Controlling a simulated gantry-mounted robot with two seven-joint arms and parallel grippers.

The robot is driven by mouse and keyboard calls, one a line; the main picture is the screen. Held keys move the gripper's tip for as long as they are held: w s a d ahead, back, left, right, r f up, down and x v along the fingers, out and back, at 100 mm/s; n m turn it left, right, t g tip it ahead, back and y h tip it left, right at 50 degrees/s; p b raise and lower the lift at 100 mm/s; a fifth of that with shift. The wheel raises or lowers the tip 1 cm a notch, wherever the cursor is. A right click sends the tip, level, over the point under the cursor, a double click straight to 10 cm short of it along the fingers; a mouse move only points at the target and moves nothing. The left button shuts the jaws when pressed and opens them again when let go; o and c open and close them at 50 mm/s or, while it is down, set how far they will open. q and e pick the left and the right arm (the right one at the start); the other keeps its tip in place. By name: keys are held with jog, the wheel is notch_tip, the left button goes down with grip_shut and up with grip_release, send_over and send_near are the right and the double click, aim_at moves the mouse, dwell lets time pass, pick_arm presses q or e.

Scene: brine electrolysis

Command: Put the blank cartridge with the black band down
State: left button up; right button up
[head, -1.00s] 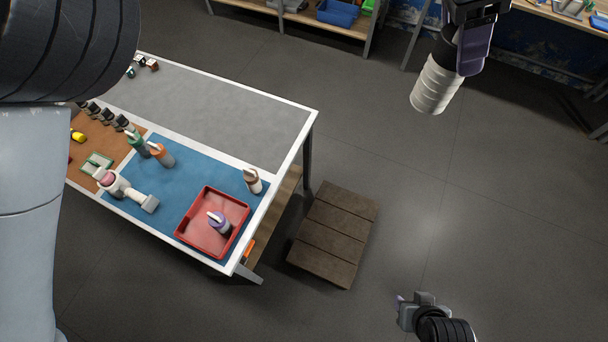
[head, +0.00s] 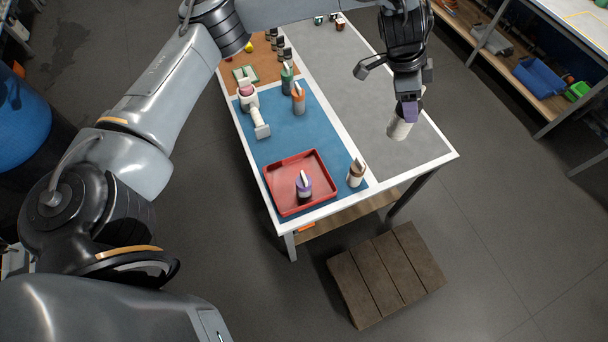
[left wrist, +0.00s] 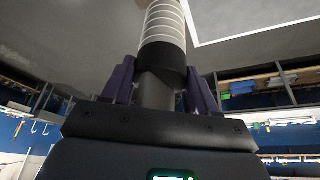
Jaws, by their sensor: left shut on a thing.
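My left gripper (head: 409,108) is shut on a white ribbed cartridge (head: 399,129), over the grey section of the table (head: 375,90) near its right edge. In the left wrist view the cartridge (left wrist: 163,24) reaches away from between the purple fingers (left wrist: 160,88). Its black band (left wrist: 162,56) is just beyond the fingertips, with a dark grey part between them. Whether the cartridge touches the table is unclear. My right gripper is not in view.
A red tray (head: 273,187) holding a purple-topped bottle (head: 304,185) sits on the blue mat (head: 262,150). A brown-topped bottle (head: 356,172) stands beside it. Orange (head: 298,98) and green (head: 287,78) bottles stand farther back. The grey surface around the cartridge is clear.

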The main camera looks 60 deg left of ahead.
pick_arm(q)
jog(key=s+a+f+n+y+b, duration=0.1)
jog(key=s+a+f+b, duration=0.1)
jog(key=s+a+f, duration=0.95)
jog(key=s+a+f+n+b, duration=0.2)
jog(key=s+a+f, duration=0.55)
jog(key=f, duration=0.65)
notch_tip(320, 180, down, 11)
jog(key=b, duration=0.2)
jog(key=shift+s+a+r+t, duration=0.15)
jog(key=shift+a+t, duration=0.15)
jog(key=o, duration=1.2)
